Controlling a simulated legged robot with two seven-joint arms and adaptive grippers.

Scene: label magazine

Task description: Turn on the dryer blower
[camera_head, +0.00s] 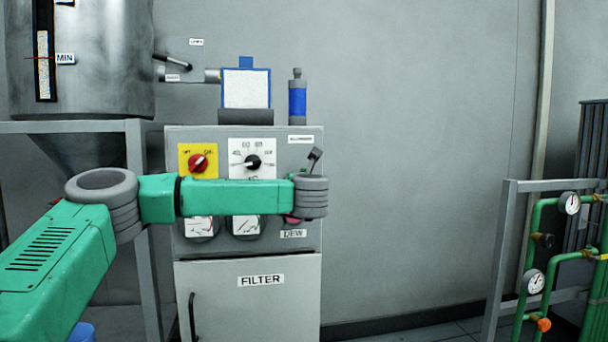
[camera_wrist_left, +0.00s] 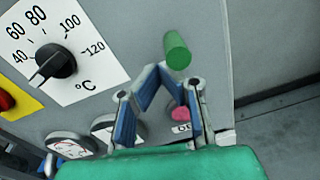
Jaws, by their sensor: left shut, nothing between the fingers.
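The dryer panel (camera_head: 220,148) is a grey box with a red rotary switch (camera_head: 197,163) on a yellow plate, a black temperature dial (camera_head: 252,162) and gauges below. A green cylinder (camera_wrist_left: 177,50) sticks out from the panel right of the dial in the wrist view; I cannot read any label for it. My left gripper (camera_wrist_left: 158,72) is shut and empty, its blue-padded fingers just below and left of the cylinder in the picture. I cannot tell whether they touch. In the head view my arm crosses the panel and mostly hides the fingers. My right gripper is not in view.
A pink button or lamp (camera_wrist_left: 180,113) sits low on the panel, above the DEW label (camera_head: 293,234). The FILTER door (camera_head: 260,305) is below. A steel hopper (camera_head: 95,55) stands left, a green pipe rack with gauges (camera_head: 535,283) far right. The wall between is clear.

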